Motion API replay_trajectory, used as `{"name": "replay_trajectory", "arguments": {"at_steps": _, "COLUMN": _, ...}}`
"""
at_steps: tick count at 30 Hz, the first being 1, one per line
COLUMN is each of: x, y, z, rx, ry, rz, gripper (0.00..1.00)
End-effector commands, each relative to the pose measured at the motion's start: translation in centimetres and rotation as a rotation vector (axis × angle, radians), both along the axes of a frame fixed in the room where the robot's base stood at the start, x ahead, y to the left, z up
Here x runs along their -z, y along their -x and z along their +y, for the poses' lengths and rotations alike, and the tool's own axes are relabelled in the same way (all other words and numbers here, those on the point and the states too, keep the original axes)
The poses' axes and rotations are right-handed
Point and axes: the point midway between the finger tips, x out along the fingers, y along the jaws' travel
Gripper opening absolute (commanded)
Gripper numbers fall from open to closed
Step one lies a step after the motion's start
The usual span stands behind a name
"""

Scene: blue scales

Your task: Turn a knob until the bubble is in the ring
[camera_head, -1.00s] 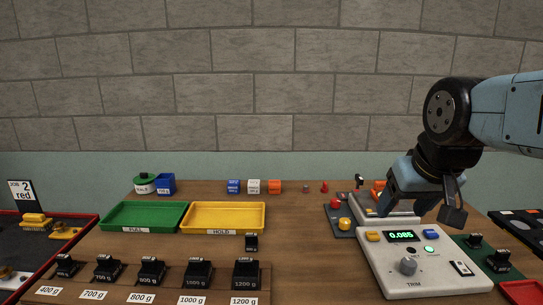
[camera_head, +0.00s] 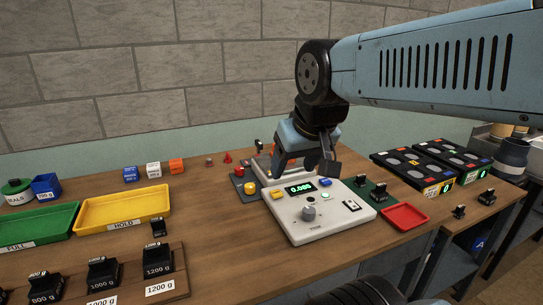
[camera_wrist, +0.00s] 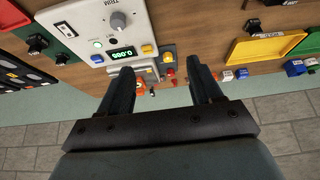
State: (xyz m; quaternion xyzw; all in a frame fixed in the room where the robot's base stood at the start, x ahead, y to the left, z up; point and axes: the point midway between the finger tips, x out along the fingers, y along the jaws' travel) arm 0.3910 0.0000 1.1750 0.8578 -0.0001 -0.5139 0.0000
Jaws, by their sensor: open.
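A light grey scale console (camera_head: 330,226) stands on the bench, marked TRIM, with a grey knob (camera_head: 309,213) on its top face. The knob also shows at the top of the wrist view (camera_wrist: 118,20). I cannot make out a bubble or a ring. My gripper (camera_head: 325,170) hangs over the back of the console, behind the display and apart from the knob. In the wrist view its two fingers (camera_wrist: 161,78) are spread with nothing held between them.
A yellow HOLD tray (camera_head: 124,208) and black weights (camera_head: 158,262) are at left. A red tray (camera_head: 404,217) lies right of the console. Yellow and blue buttons flank the display. Bare bench lies between the weights and the console.

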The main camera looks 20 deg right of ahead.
Motion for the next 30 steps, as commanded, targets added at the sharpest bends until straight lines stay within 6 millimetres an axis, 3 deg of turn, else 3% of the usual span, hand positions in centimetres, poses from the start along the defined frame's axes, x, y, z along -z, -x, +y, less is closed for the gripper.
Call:
{"name": "replay_trajectory", "arguments": {"at_steps": 10, "x": -0.1, "y": -0.1, "z": 0.0, "rx": 0.003, "ry": -0.003, "rz": 0.001, "gripper": 0.64}}
{"name": "replay_trajectory", "arguments": {"at_steps": 14, "x": -0.6, "y": -1.1, "z": 0.0, "rx": 0.033, "ry": -0.034, "rz": 0.021, "gripper": 0.64}}
{"name": "replay_trajectory", "arguments": {"at_steps": 20, "x": -2.0, "y": -4.9, "z": 0.0, "rx": 0.155, "ry": -0.142, "rz": 0.094, "gripper": 0.64}}
{"name": "replay_trajectory", "arguments": {"at_steps": 30, "x": -3.2, "y": -12.8, "z": -0.7, "rx": 0.407, "ry": -0.324, "rz": 0.237, "gripper": 0.64}}
